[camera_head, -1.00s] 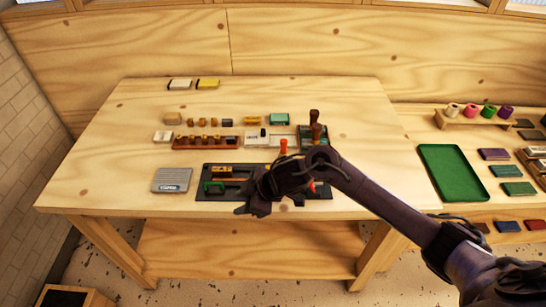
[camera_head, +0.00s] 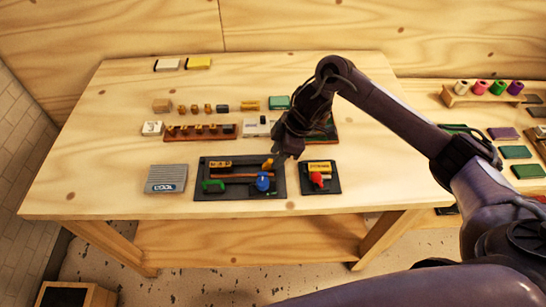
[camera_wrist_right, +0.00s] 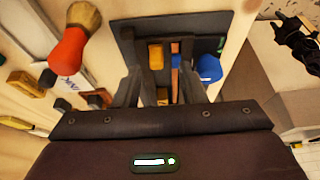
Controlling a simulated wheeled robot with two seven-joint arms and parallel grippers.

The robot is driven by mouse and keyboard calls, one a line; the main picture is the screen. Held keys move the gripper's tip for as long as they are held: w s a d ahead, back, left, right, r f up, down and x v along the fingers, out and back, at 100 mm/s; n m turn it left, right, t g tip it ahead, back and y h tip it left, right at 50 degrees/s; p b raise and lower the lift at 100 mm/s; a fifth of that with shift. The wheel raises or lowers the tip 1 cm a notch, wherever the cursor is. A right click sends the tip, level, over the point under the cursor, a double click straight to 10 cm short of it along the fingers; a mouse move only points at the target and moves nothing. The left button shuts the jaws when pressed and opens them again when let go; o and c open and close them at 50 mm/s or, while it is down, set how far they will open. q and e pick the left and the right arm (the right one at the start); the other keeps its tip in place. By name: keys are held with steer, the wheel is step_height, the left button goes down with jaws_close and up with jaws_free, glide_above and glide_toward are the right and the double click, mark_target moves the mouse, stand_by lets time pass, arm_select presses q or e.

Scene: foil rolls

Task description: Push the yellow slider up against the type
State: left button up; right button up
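The yellow slider (camera_head: 268,163) is at the right end of the black tray (camera_head: 205,195). The yellow type block (camera_head: 220,165) is at the tray's left part, with a gap between them. In the wrist view the slider (camera_wrist_right: 162,95) shows low between the fingers, and the type (camera_wrist_right: 155,55) is farther up. My right gripper (camera_head: 283,155) is just above and right of the slider; the wrist view shows its fingers (camera_wrist_right: 160,80) apart. I cannot tell whether they touch the slider.
A smaller black plate with a red knob (camera_head: 318,180) is to the right. A grey box (camera_head: 166,179) stands left.

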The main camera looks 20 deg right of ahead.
mark_target(271, 161)
steer(key=x, duration=0.2)
steer(key=shift+w+a+f, duration=0.1)
steer(key=shift+w+f, duration=0.15)
steer(key=shift+w+a+f, duration=0.1)
steer(key=shift+f, duration=0.25)
jaws_close()
arm_select(q)
steer(key=shift+w+r, duration=0.3)
steer(key=shift+w, duration=0.3)
arm_select(e)
steer(key=shift+a, duration=0.15)
